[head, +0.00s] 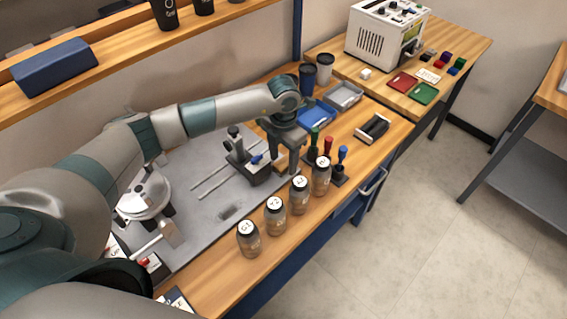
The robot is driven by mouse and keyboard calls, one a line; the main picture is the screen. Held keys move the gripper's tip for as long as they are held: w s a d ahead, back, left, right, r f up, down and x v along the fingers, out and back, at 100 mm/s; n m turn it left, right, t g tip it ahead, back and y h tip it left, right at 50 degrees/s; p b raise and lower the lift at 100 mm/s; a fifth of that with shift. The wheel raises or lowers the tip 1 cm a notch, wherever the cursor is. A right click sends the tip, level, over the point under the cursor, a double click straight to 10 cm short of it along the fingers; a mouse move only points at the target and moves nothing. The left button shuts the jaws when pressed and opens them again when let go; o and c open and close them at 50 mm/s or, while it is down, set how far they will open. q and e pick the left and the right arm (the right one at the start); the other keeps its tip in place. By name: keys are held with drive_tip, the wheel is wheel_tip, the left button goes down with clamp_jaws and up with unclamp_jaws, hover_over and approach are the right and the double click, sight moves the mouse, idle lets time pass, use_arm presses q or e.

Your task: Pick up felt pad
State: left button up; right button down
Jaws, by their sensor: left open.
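No thing in the head view shows clearly as a felt pad. A small tan block (281,160) sits low at my left gripper, partly hidden by it. A flat dark patch (231,212) lies on the grey mat; I cannot tell if either is the pad. My left gripper (287,164) points down over the bench, at the right end of the mat, with its fingers apart. I cannot tell whether the fingers touch the tan block. My right gripper is out of view.
A dark clamp-like fixture (246,160) stands just left of the gripper. Several lidded jars (275,216) line the front edge. Colored-handled tools (328,147) stand right of the gripper. Behind are a blue tray (317,117) and grey tray (343,95). The middle of the grey mat (205,225) is mostly free.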

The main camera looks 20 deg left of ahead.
sight(283, 162)
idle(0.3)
use_arm(q)
drive_tip(key=c, duration=1.2)
drive_tip(key=shift+o, duration=0.2)
drive_tip(key=shift+r, duration=0.1)
